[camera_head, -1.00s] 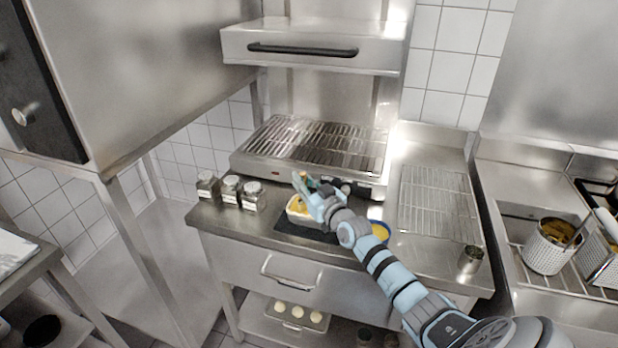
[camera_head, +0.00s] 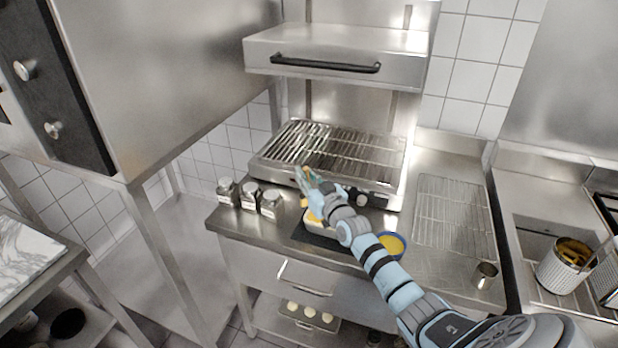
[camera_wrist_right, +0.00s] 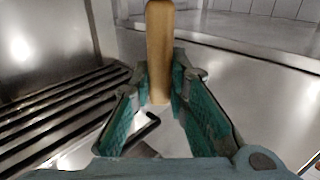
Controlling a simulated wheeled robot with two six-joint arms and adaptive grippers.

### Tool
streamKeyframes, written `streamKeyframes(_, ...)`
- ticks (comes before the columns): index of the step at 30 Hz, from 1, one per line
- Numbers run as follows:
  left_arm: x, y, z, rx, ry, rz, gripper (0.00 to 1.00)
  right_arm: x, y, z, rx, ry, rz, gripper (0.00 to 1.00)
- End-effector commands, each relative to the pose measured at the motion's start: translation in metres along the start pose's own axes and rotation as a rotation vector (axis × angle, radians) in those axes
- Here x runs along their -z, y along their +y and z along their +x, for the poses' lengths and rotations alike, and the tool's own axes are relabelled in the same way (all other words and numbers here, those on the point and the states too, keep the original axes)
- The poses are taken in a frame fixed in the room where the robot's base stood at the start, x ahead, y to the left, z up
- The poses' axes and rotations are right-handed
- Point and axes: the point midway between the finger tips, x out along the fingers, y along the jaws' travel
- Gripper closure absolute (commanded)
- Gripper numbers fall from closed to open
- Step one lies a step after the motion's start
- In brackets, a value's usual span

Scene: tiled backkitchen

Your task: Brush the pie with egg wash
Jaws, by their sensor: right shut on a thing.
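My right gripper (camera_head: 308,180) is raised over the counter, in front of the grill. It is shut on the wooden handle of a brush (camera_wrist_right: 160,50), which stands up between the fingers in the wrist view. The bristles cannot be made out. The pie (camera_head: 312,216) sits in a pale dish on a dark mat (camera_head: 310,236), below my gripper and partly hidden by my right arm. A blue bowl (camera_head: 401,255) with yellow egg wash (camera_head: 391,244) stands just right of my forearm. My left gripper is not in view.
Several lidded jars (camera_head: 249,194) stand at the counter's left. A ribbed grill (camera_head: 330,150) lies behind. A wire rack (camera_head: 452,212) and a metal cup (camera_head: 486,275) are at the right. A shelf overhangs the grill. A tray (camera_head: 309,317) sits below.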

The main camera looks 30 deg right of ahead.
Motion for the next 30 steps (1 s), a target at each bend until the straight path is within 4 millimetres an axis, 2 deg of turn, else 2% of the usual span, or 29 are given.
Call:
streamKeyframes(1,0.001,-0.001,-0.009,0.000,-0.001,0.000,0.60,0.010,0.000,0.000,0.000,0.001,-0.002,1.00)
streamKeyframes(3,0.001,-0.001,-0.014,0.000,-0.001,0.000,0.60,0.015,0.000,0.000,0.001,0.001,0.000,1.00)
streamKeyframes(11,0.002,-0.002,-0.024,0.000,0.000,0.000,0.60,0.033,-0.007,0.004,0.010,0.001,-0.002,1.00)
streamKeyframes(30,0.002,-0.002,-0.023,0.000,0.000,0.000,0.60,0.033,-0.008,0.004,0.012,0.000,-0.002,1.00)
